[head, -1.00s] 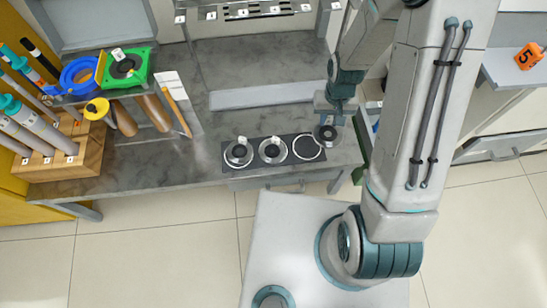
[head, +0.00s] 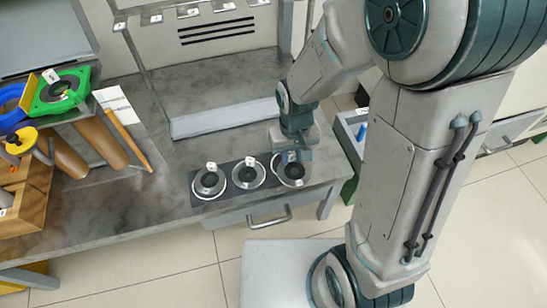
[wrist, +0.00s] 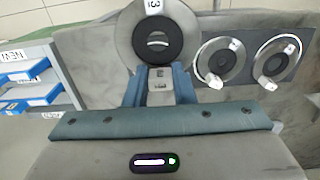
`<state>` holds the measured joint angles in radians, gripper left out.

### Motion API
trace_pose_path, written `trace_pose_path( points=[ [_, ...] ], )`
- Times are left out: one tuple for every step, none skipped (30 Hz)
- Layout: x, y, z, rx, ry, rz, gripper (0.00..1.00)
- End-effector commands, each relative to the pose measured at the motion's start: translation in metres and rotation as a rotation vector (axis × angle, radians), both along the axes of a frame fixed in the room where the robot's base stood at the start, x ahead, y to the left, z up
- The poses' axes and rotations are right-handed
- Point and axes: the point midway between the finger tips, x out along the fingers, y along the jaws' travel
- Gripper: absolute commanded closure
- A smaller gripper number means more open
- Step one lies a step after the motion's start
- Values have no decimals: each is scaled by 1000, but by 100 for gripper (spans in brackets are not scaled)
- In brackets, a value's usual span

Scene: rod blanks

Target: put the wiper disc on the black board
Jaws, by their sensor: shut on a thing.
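My gripper (head: 294,150) is shut on the wiper disc (head: 293,172), a grey disc with a black centre. In the wrist view the wiper disc (wrist: 141,30) stands up in front of the fingers, with a white tag at its top edge. The black board (head: 228,168) lies near the table's front edge. Two similar discs sit in white rings on it, at the left (head: 209,182) and middle (head: 249,174).
A grey bar (head: 225,120) lies on the table behind the board. At the left are a green holder (head: 60,92), brown rods (head: 106,140) and a wooden block (head: 30,200). A drawer handle (head: 269,217) sticks out below the board. Blue-fronted bins (wrist: 28,85) show in the wrist view.

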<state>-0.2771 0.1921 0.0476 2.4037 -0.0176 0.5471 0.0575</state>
Motion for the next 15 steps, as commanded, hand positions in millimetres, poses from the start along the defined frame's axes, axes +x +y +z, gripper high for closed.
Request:
trace_pose_path(
  points=[
    [12, 2, -13, -1, 2, -1, 100],
    [19, 3, -17, -1, 2, -1, 100],
    [28, 4, -23, 0, 1, -1, 100],
    [35, 5, -26, 0, 0, -1, 100],
    [41, 6, -31, 0, 1, -1, 100],
    [50, 8, -35, 0, 0, -1, 100],
    [55, 9, -39, 0, 1, -1, 100],
    [60, 10, -41, 0, 0, -1, 100],
    [66, 11, -45, 0, 1, 0, 100],
    [70, 12, -46, 0, 0, 0, 100],
    [74, 12, -48, 0, 0, 0, 100],
    [77, 13, -49, 0, 0, 1, 100],
    [79, 13, -50, 0, -1, 1, 100],
    [80, 13, -50, 0, -1, 1, 100],
    [81, 13, -51, 0, -1, 1, 100]
  ],
)
